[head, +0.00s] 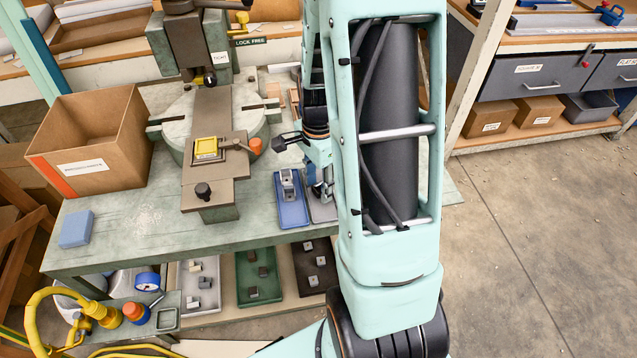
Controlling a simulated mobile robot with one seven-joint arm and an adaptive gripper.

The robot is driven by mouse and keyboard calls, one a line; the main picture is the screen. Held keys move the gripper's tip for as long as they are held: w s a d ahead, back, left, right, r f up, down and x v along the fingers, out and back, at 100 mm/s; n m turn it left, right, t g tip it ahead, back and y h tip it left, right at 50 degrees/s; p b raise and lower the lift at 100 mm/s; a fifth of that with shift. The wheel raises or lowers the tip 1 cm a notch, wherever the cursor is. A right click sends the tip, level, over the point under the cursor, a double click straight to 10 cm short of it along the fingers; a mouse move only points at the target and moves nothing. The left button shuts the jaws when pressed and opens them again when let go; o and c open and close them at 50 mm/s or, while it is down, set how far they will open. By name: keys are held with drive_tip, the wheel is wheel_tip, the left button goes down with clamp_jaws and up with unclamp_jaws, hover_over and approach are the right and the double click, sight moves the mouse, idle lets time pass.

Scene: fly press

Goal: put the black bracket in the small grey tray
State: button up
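The small grey tray (322,211) lies on the green bench, right of a blue tray; my arm hides part of it. My gripper (321,190) is at the lower end of my arm, low over or in the grey tray. It is small and partly hidden, so I cannot tell whether its fingers are open or shut, or whether they hold anything. I cannot make out a black bracket for certain; a small dark shape (287,141) juts out left of my wrist, and I cannot tell if it belongs to my arm.
The blue tray (293,216) holds a grey metal part (288,184). The fly press (213,120) stands left of it, with a cardboard box (95,140) and a blue block (76,229) further left. Trays with small parts lie on the shelf below, including a green one (258,291).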

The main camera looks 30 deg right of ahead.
sight(319, 188)
drive_tip(key=shift+r, duration=0.1)
wheel_tip(319, 188, up, 12)
drive_tip(key=p, duration=0.1)
drive_tip(key=shift+p, duration=0.3)
drive_tip(key=shift+r, duration=0.1)
idle(0.4)
